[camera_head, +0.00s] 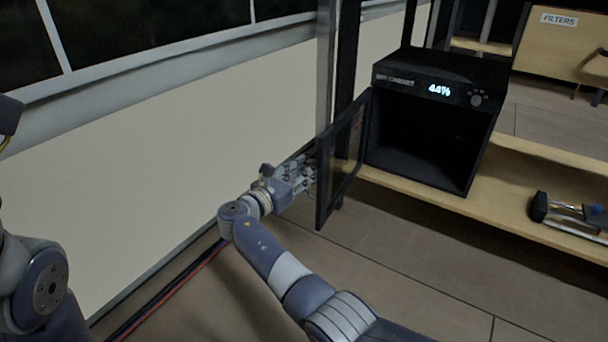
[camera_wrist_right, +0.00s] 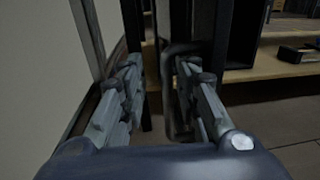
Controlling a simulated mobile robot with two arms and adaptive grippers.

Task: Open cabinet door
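The black dry cabinet (camera_head: 432,140) stands on a wooden shelf with a lit "44%" display on its top front. Its dark-framed glass door (camera_head: 345,160) stands swung open to the left, and the dark, empty-looking inside shows. My right gripper (camera_head: 309,174) is at the door's outer face, partly hidden by the door edge. In the right wrist view its fingers (camera_wrist_right: 160,82) are spread apart, with a grey curved door handle (camera_wrist_right: 170,95) between them. I cannot tell whether a finger touches it. My left arm shows at the left edge, but its gripper is not in view.
A metal post (camera_head: 325,70) rises just left of the door. A pale wall panel (camera_head: 130,140) runs along the left. The wooden shelf (camera_head: 500,200) extends right, holding a dark-ended device (camera_head: 570,212). A "FILTERS" box (camera_head: 555,50) stands at the back right.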

